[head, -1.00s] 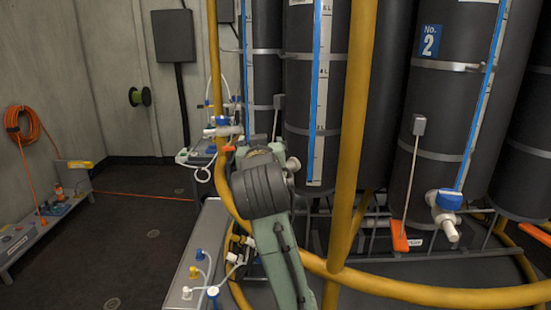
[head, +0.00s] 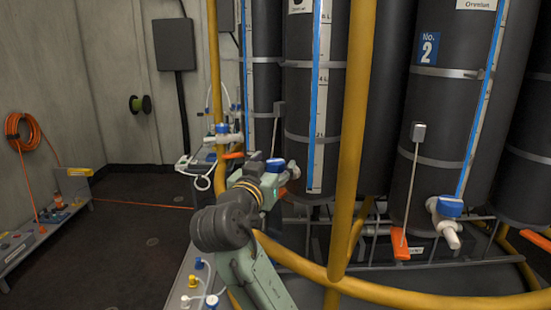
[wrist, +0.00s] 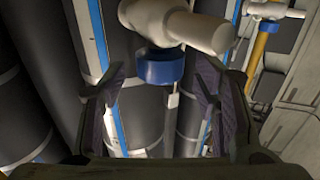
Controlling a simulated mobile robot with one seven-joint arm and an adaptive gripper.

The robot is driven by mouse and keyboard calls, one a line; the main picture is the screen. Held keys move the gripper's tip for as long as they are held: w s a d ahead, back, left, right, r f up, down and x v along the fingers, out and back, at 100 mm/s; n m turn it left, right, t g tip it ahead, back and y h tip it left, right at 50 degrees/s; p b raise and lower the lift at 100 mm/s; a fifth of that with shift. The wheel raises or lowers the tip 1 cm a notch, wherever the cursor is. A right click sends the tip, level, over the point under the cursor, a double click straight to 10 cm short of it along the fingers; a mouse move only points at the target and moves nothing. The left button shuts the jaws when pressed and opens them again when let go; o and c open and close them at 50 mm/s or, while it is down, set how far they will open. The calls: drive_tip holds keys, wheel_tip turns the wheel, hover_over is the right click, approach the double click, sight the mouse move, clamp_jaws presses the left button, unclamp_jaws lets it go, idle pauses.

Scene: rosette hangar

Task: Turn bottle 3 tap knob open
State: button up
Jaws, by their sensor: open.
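A white tap (head: 291,169) with a blue knob (head: 274,165) sits low on the dark bottle in the middle of the head view; I cannot read that bottle's number. In the wrist view the white tap body (wrist: 188,27) crosses the top, and the blue knob (wrist: 163,68) lies between my finger pads. My gripper (head: 266,178) is at this tap in the head view, partly hidden by my own wrist. The wrist view shows my gripper (wrist: 158,85) open, a finger on each side of the knob with gaps between. I cannot tell how deep the knob lies between them.
A thick yellow pipe (head: 350,150) rises in front of the bottles and another curves low across them. The bottle marked No. 2 (head: 428,48) has its own blue-knobbed tap (head: 449,208) at the right. A grey bench (head: 190,280) with small valves stands beside my arm. The floor at left is open.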

drive_tip(key=shift+x, duration=1.15)
drive_tip(key=shift+c, duration=0.6)
drive_tip(key=c, duration=1.1)
